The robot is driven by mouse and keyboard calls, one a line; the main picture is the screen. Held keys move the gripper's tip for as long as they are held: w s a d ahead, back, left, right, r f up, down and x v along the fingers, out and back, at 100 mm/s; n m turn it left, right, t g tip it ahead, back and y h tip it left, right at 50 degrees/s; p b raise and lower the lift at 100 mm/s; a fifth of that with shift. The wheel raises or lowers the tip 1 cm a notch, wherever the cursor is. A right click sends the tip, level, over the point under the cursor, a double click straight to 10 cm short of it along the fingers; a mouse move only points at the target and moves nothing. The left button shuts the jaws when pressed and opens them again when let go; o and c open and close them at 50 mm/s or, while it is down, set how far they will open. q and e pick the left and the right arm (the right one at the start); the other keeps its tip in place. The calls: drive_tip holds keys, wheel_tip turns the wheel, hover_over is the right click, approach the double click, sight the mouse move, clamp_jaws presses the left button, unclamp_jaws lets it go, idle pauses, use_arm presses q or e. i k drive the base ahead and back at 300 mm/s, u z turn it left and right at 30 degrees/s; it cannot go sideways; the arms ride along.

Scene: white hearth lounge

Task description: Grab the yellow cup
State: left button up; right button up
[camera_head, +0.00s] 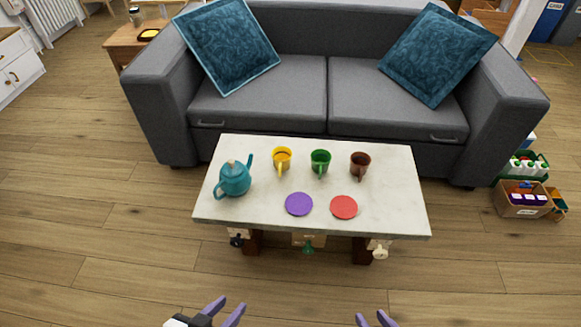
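The yellow cup (281,159) stands upright on the pale coffee table (400,214), between the teal teapot (234,180) and the green cup (320,162). Its handle faces toward me. My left gripper (226,308) is at the bottom of the camera_head view, short of the table, with its purple fingers apart and nothing between them. My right gripper (375,319) is at the bottom edge, to the right. Its fingertips are apart and it looks empty; the rest of it is cut off. Both grippers are well away from the yellow cup.
A brown cup (360,164) stands right of the green cup. A purple disc (299,204) and a red disc (344,207) lie nearer me on the table. A grey sofa (270,95) stands behind it. Wooden floor (120,240) is clear at the left.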

sight(281, 156)
drive_tip(key=z, duration=0.05)
drive_tip(key=k, duration=0.3)
drive_tip(key=u, duration=0.7)
drive_tip(key=i, duration=1.05)
drive_tip(key=u, duration=0.4)
